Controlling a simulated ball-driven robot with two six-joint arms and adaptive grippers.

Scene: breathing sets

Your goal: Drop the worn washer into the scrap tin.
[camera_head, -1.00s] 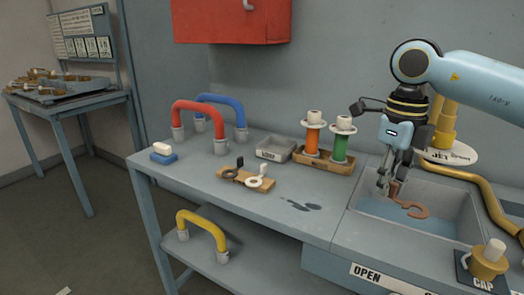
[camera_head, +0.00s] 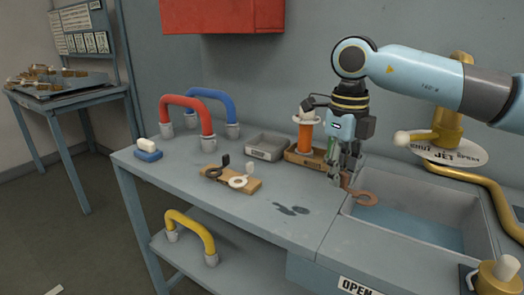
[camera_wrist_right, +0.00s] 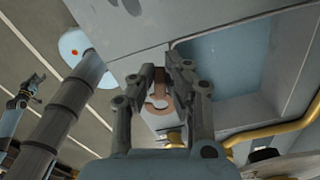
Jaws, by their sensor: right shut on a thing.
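My right gripper (camera_head: 343,174) is shut on a brown, hook-ended washer (camera_head: 363,196). It holds the washer at the left rim of the sink basin. The washer's ring also shows between the fingers in the right wrist view (camera_wrist_right: 157,102). The scrap tin appears to be the small grey open tray (camera_head: 266,147) on the bench, left of the gripper; its front label is too small to read. The tin's visible inside looks empty. My left gripper (camera_wrist_right: 27,92) shows at the left of the right wrist view, fingers spread and empty.
A wooden stand (camera_head: 304,159) with orange and green spools stands between the tin and my right gripper. A small board (camera_head: 230,179) holds a dark and a white ring. Red (camera_head: 188,111) and blue handles stand behind. The basin (camera_head: 420,236) lies right.

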